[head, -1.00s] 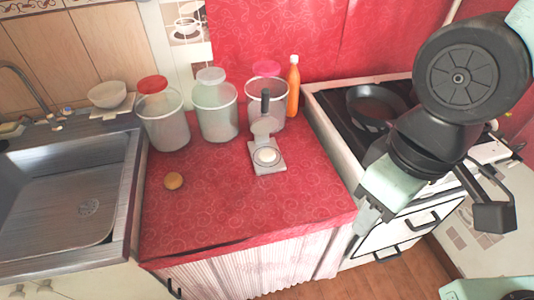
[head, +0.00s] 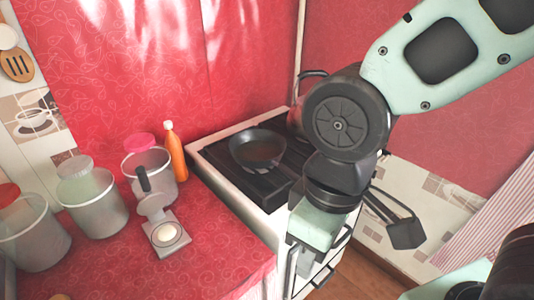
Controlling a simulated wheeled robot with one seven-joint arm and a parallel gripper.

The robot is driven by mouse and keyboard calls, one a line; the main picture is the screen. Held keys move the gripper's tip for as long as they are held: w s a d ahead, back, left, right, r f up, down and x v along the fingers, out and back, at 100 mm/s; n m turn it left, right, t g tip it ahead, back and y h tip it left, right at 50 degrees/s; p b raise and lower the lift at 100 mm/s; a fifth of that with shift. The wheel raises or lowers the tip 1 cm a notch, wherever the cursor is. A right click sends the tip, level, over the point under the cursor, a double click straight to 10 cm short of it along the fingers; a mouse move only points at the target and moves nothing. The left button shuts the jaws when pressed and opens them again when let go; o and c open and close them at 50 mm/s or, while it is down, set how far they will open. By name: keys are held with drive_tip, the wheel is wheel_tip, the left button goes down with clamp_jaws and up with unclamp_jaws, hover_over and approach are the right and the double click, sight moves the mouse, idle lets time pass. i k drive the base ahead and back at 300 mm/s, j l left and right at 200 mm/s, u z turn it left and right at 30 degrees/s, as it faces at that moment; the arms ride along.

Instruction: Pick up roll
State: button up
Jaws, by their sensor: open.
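The roll (head: 58,297) is a small tan round thing on the red counter. Only a sliver of its top shows at the bottom left edge of the head view; the rest is cut off by the frame. My gripper (head: 300,268) hangs pointing down in front of the stove, well to the right of the roll. It is open, and I see nothing held in it. Its fingertips are small and partly dark in this view.
The red counter (head: 215,262) holds a grey press (head: 172,245) with a white round piece, an orange bottle (head: 175,155) and several lidded clear jars (head: 92,205). A dark pan (head: 258,148) sits on the stove. The counter's front right is clear.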

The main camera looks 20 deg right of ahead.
sight(166, 233)
drive_tip(key=i+l+u, duration=0.4)
drive_tip(key=l, duration=0.2)
drive_tip(key=i+l+u, duration=0.2)
drive_tip(key=l+u, duration=0.1)
drive_tip(key=u, duration=1.8)
drive_tip(key=k+j, duration=0.05)
drive_tip(key=j, duration=0.05)
